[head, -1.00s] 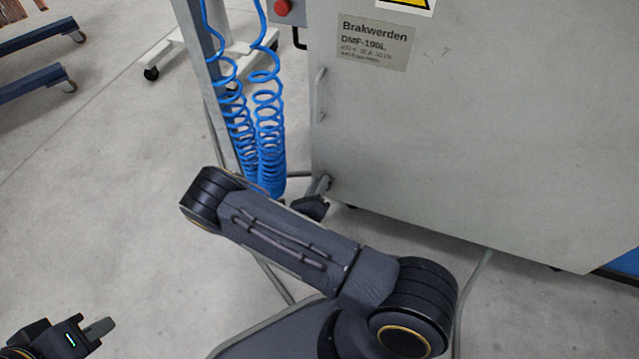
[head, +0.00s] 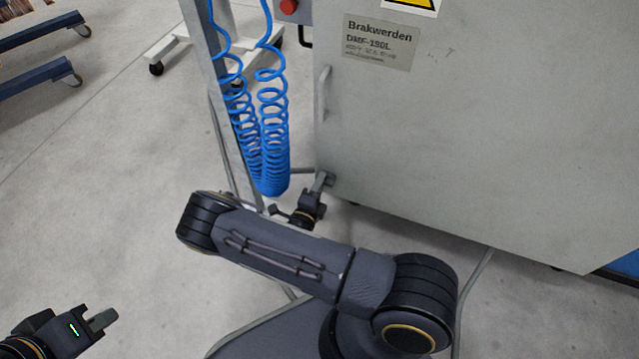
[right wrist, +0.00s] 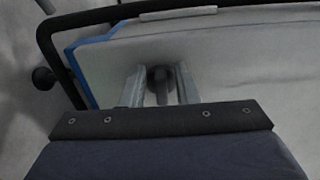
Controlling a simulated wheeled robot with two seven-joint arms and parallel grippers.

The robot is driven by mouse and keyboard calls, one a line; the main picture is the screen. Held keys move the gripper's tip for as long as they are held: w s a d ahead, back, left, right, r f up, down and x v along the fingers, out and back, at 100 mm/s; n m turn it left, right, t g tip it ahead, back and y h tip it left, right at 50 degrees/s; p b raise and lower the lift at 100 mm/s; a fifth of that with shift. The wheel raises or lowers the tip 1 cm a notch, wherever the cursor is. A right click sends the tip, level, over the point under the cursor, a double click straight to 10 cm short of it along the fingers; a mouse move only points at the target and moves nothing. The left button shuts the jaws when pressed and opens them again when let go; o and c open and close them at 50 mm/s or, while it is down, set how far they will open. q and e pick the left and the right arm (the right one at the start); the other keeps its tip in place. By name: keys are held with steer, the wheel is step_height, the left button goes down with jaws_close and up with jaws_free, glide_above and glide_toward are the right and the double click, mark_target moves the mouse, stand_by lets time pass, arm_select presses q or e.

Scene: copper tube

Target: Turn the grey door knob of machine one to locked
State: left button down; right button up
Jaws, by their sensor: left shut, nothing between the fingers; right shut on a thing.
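Machine one (head: 480,130) is the large grey cabinet labelled Brakwerden DMF-190L. Its grey door knob (right wrist: 161,86) shows in the right wrist view between my two finger plates, a small dark grey round part with a short bar. In the head view my right gripper (head: 322,181) is at the lower left corner of the machine's door and is shut on the knob, mostly covering it. I cannot read the knob's lock marking. My left gripper (head: 104,319) is shut and empty at the bottom left, far from the machine.
Blue coiled hoses (head: 268,140) hang on a grey post (head: 212,75) just left of the machine, close to my right forearm. A vertical door handle (head: 323,94) is above the knob. Blue wheeled racks (head: 40,75) stand far left. The floor at left is clear.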

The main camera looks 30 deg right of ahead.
steer(key=shift+s+d+f, duration=0.1)
steer(key=shift+s+f, duration=0.05)
stand_by(0.4)
steer(key=o, duration=0.6)
steer(key=shift+o, duration=0.2)
steer(key=p+v, duration=0.2)
steer(key=v, duration=0.5)
steer(key=shift+s+a, duration=0.2)
steer(key=shift+a, duration=0.15)
